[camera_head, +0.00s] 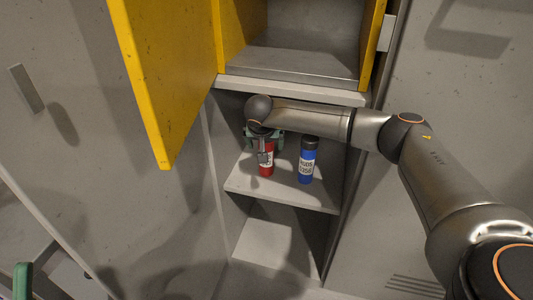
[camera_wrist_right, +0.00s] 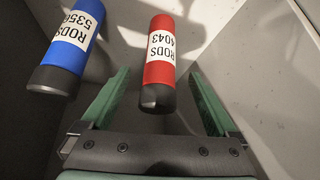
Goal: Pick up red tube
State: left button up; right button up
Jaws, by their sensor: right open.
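The red tube (camera_head: 266,168) stands on the middle shelf of the cabinet, its upper part hidden behind my right wrist and gripper. In the right wrist view the red tube (camera_wrist_right: 160,55) has a white label reading "RODS 4043" and a dark end cap towards the palm. My right gripper (camera_head: 265,140) is open at the tube. In the wrist view its green fingers (camera_wrist_right: 160,72) lie on either side of the capped end, with a gap on both sides. A green piece at the lower left edge (camera_head: 22,281) looks like part of my left gripper; its jaws cannot be made out.
A blue tube (camera_head: 307,163) stands just right of the red one; it also shows left of the fingers in the wrist view (camera_wrist_right: 68,50). A yellow door (camera_head: 150,90) hangs open at the left. The shelf (camera_head: 245,184) has side walls and an upper compartment above.

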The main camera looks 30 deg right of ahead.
aim_at(266, 145)
jog(key=b+x, duration=0.1)
jog(key=x, duration=0.2)
jog(key=shift+w+d+f+b, duration=0.2)
jog(key=shift+w+b, duration=0.05)
jog(key=shift+b, duration=0.15)
jog(key=shift+w+d+f, duration=0.25)
jog(key=shift+w+f, duration=0.05)
jog(key=shift+f, duration=0.05)
grip_shut()
